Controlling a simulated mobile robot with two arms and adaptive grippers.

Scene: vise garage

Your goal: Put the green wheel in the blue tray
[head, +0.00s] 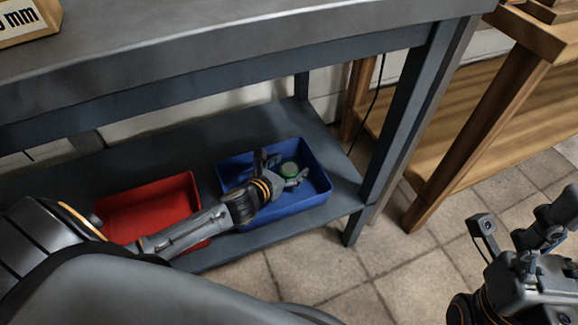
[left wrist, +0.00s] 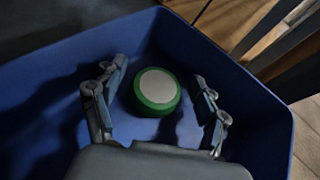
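The green wheel (head: 289,170) with a pale grey face lies inside the blue tray (head: 318,196) on the bench's lower shelf. In the left wrist view the wheel (left wrist: 157,90) rests on the floor of the blue tray (left wrist: 262,105), between the fingers and apart from both. My left gripper (head: 283,170) reaches down into the tray and is open; its spread fingers also show in the left wrist view (left wrist: 158,95). My right gripper (head: 525,226) is at the lower right above the floor, away from the bench, with its fingers apart and nothing between them.
A red tray (head: 160,200) stands on the shelf (head: 210,150) left of the blue tray, partly behind my left arm. The thick grey bench top (head: 230,40) overhangs the shelf. A bench leg (head: 415,110) and a wooden table (head: 480,140) stand at right. Tiled floor lies in front.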

